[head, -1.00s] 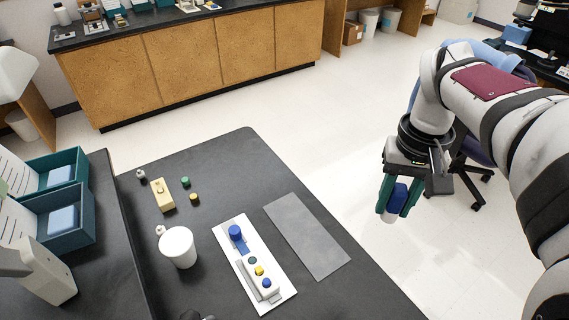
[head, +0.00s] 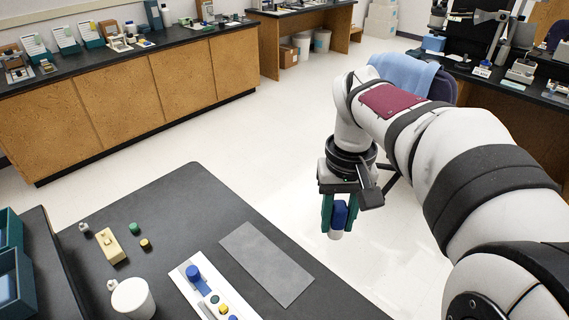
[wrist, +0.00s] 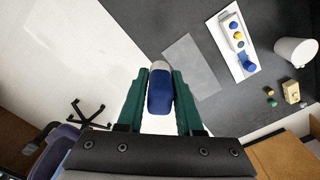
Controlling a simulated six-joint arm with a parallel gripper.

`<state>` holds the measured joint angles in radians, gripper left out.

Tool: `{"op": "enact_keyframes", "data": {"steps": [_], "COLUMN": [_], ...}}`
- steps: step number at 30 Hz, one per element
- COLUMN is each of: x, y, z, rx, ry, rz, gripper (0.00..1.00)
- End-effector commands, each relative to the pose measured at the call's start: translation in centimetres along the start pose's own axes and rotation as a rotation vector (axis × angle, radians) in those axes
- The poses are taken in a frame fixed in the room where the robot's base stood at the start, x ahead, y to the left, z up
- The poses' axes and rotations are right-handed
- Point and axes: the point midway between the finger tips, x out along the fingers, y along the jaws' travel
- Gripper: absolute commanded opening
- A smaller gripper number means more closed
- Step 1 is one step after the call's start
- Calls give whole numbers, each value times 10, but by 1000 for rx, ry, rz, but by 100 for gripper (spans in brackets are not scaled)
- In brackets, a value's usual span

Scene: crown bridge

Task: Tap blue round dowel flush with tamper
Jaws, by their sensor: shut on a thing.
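My gripper (head: 338,218) is shut on the tamper (head: 339,214), which has a blue body and a white tip pointing down. It hangs over the floor past the table's right edge, well apart from the board. In the wrist view the tamper (wrist: 160,92) sits between the green fingers. The white board (head: 182,285) lies on the table with a larger blue cylinder (head: 193,272) standing near its far end. I cannot tell how far each dowel sticks out.
A grey mat (head: 267,263) lies right of the board, bare. A white cup (head: 132,298), a cream block (head: 110,246), a green peg (head: 134,228) and a yellow peg (head: 145,244) stand left. Teal bins (head: 14,275) are at the far left.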

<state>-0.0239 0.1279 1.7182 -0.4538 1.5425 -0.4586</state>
Motion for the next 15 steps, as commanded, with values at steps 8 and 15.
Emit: {"op": "enact_keyframes", "data": {"steps": [8,15], "x": [68,129], "y": [-98,-184], "z": [6,45], "rx": [-356,-676], "ry": [-10,-4], "rz": [7,3], "gripper": [0,0]}}
